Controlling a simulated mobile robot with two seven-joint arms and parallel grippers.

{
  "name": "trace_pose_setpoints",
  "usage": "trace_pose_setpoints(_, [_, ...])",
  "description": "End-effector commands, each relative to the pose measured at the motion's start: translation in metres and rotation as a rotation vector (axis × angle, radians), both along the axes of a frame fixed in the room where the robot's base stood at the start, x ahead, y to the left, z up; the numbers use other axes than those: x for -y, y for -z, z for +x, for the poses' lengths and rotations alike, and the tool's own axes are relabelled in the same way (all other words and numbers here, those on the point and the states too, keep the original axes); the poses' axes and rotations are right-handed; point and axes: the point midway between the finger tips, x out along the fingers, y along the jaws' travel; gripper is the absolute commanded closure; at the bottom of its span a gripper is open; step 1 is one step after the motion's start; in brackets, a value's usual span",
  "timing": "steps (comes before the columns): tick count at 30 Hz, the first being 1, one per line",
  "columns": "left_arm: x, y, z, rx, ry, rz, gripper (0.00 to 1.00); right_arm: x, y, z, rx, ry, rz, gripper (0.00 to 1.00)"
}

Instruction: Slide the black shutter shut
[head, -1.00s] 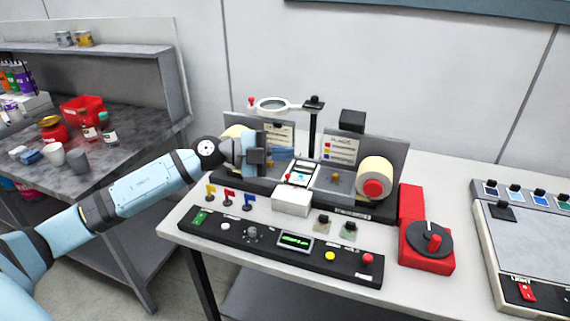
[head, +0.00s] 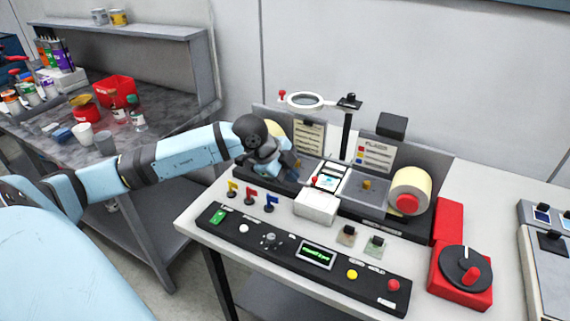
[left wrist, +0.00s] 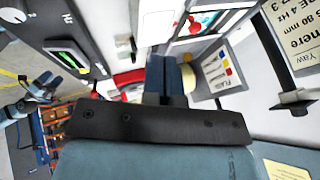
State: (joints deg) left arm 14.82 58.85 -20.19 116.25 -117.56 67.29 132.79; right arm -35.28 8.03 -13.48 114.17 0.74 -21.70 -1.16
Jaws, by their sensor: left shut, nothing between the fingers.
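The label rewinder (head: 385,222) stands on the white table, with a label roll (head: 410,188) at its right end. I cannot pick out the black shutter for sure; the rewinder's left part is partly hidden by my left gripper. My left gripper (head: 292,168) is over that left part, shut and empty. In the left wrist view its closed blue fingers (left wrist: 172,68) point at the machine, near a white block. Whether they touch anything is unclear. What looks like my right gripper (left wrist: 45,85) shows small at the left of that view; its jaws are too small to read.
A magnifier (head: 305,101) on a black post rises behind. In front are small coloured flags (head: 251,195), a white box (head: 317,206) and a black control panel (head: 310,255). A red crank unit (head: 462,275) stands at right. A grey bench (head: 165,112) is at left.

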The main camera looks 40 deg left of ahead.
Motion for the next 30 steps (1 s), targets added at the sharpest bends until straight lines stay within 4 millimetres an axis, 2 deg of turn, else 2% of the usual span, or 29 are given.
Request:
trace_pose_setpoints(6, [0.016, 0.038, 0.022, 0.0, 0.0, -0.004, 1.0, 0.0, -0.004, 0.0, 0.0, -0.001, -0.001, 0.27])
trace_pose_setpoints(9, [0.013, 0.039, 0.039, 0.003, -0.002, -0.004, 1.0, 0.0, -0.008, 0.0, 0.0, -0.001, -0.001, 0.27])
trace_pose_setpoints(15, [0.012, 0.046, 0.056, 0.0, -0.001, -0.003, 1.0, 0.0, -0.012, 0.001, 0.003, 0.0, 0.0, 0.27])
trace_pose_setpoints(27, [0.011, 0.047, 0.06, 0.001, 0.0, -0.002, 1.0, 0.0, -0.013, 0.001, 0.005, 0.0, 0.001, 0.27])
trace_pose_setpoints(30, [0.009, 0.047, 0.07, 0.002, -0.003, -0.003, 1.0, 0.0, -0.012, 0.002, 0.006, 0.001, 0.001, 0.27])
